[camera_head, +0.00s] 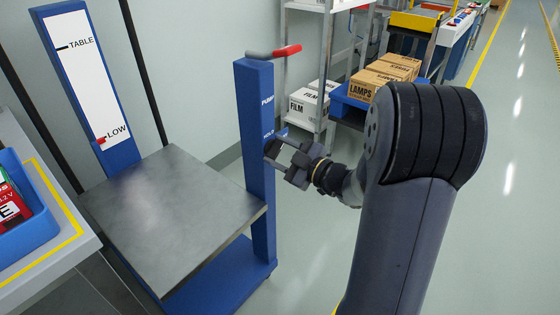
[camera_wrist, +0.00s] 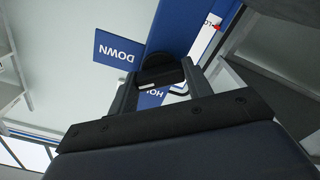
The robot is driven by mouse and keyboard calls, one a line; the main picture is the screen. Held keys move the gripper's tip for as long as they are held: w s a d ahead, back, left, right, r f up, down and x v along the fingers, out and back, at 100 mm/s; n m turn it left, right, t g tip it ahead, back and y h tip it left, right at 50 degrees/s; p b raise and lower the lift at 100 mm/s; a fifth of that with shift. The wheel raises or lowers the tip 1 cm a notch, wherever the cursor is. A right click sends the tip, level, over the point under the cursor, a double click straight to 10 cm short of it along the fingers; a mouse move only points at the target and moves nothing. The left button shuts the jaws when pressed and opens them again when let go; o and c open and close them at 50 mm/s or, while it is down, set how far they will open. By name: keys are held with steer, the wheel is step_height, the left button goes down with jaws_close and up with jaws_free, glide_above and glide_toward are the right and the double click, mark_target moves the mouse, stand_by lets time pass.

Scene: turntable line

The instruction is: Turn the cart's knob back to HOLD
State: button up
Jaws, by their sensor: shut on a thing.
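The cart's blue post (camera_head: 254,120) carries the printed words PUMP and HOLD. The black knob (camera_wrist: 158,68) shows in the wrist view between the two jaws of my gripper (camera_wrist: 163,78), which is shut on it. A small pale mark shows on the knob's near side, and the HOLD label (camera_wrist: 154,92) is partly hidden behind it. A blue DOWN plate (camera_wrist: 122,60) stands out beside the post. In the head view my gripper (camera_head: 274,150) is at the post just below the word HOLD and covers the knob. Which label the knob points to I cannot tell.
The cart's grey platform (camera_head: 170,215) is empty, and the red marker (camera_head: 101,141) on the scale board is at LOW. A red-gripped lever (camera_head: 287,50) tops the post. A shelf (camera_head: 303,75) with boxes stands behind. A bench with a blue bin (camera_head: 38,225) is at left.

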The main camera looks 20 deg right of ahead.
steer(key=n+b, duration=0.2)
steer(key=n, duration=0.1)
steer(key=n+b, duration=0.2)
steer(key=shift+f+n+b, duration=0.2)
steer(key=shift+n+b, duration=0.2)
steer(key=n+b, duration=0.1)
steer(key=n, duration=0.3)
steer(key=shift+r+n, duration=0.15)
steer(key=shift+n, duration=0.15)
steer(key=o, duration=1)
steer(key=shift+c, duration=0.2)
